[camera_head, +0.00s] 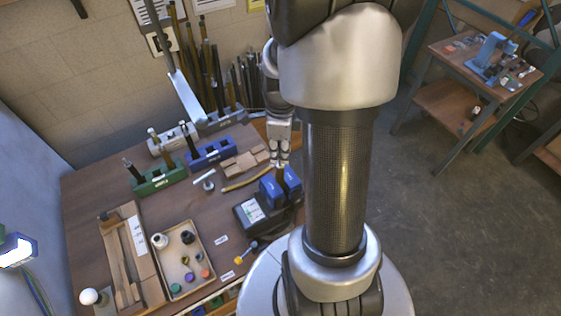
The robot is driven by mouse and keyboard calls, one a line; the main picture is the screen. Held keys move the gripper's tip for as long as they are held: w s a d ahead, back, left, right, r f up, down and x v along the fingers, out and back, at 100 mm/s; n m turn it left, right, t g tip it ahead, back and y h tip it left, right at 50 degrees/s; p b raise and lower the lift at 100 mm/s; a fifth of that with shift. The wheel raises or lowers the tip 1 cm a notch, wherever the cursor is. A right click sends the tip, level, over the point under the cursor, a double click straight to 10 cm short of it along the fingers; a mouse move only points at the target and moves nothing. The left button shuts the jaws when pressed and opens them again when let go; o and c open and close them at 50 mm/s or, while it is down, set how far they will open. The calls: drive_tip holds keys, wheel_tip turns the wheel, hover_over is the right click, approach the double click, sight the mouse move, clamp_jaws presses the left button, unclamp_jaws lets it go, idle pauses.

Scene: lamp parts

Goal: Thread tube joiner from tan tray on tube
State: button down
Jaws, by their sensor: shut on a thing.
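My gripper (280,160) points down at the back right of the bench, just above a bench vise with blue jaws (272,191). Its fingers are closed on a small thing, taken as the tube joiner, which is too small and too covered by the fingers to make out. A short dark upright piece, perhaps the tube, shows between the blue jaws just under the fingertips; I cannot tell whether the two touch. The tan tray (205,245) lies at the front of the bench with several small parts in it, some dark, some coloured, one white.
Green (158,181) and blue (212,153) blocks hold upright rods behind the tray. A wooden fixture (117,256) lies left of the tray. A curved tan strip (246,180) lies left of the vise. A small yellow-ended tool (240,260) lies right of the tray.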

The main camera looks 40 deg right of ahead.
drive_tip(key=shift+f+b, duration=0.75)
drive_tip(key=shift+f, duration=0.3)
idle(1.0)
drive_tip(key=c, duration=2)
unclamp_jaws()
clamp_jaws()
drive_tip(key=shift+s+a+f, duration=0.1)
drive_tip(key=shift+s+f, duration=0.05)
drive_tip(key=m, duration=0.6)
drive_tip(key=shift+f, duration=0.1)
drive_tip(key=shift+m, duration=0.4)
